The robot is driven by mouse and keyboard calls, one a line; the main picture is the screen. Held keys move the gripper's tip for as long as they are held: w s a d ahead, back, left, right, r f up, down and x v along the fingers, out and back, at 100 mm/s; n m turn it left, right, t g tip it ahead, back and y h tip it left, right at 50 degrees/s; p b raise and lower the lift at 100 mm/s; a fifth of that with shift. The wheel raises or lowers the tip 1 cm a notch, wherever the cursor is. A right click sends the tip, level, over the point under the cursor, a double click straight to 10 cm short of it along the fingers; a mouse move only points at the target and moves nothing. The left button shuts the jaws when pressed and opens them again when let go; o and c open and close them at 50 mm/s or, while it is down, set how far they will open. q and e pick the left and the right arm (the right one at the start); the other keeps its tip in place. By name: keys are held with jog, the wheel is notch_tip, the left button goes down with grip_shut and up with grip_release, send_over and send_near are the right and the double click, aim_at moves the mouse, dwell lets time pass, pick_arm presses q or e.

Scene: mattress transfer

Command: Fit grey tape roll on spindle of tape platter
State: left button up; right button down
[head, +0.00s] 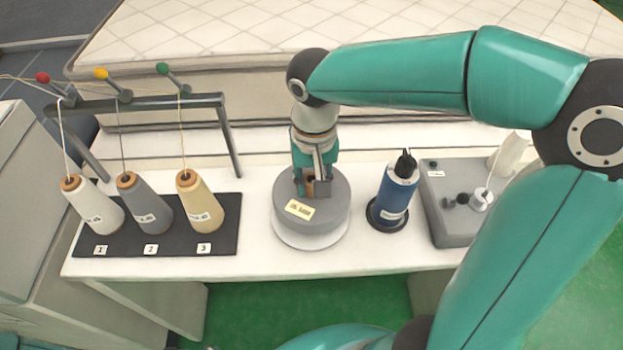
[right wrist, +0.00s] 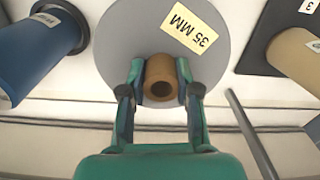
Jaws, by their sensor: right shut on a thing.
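The grey tape roll (head: 335,213) is a thick disc with a yellow "35 MM" label (right wrist: 190,28) and a brown cardboard core (right wrist: 160,66). My right gripper (head: 313,186) comes down on it from above. In the right wrist view its two fingers (right wrist: 160,88) are shut on the core, one on each side. The roll is over the white round tape platter (head: 312,243), whose rim shows below its front edge. I cannot tell whether the roll rests on the platter. The spindle is not visible; the core's hole looks dark. My left gripper is not in view.
Left, several yarn cones (head: 201,203) stand on a black mat (head: 170,241) under a thread rack (head: 150,103). White table (head: 258,259) is bare between mat and platter.

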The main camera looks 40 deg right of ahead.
jog(key=shift+s+d+f+b, duration=0.1)
jog(key=shift+f+b, duration=0.9)
jog(key=shift+f, duration=0.25)
jog(key=shift+s+f+b, duration=0.1)
jog(key=shift+f+b, duration=0.85)
jog(key=shift+f, duration=0.3)
jog(key=c, duration=0.8)
grip_release()
jog(key=shift+d, duration=0.1)
jog(key=shift+o, duration=0.3)
jog(key=shift+r, duration=0.1)
notch_tip(320, 180, up, 12)
jog(key=shift+w, duration=0.1)
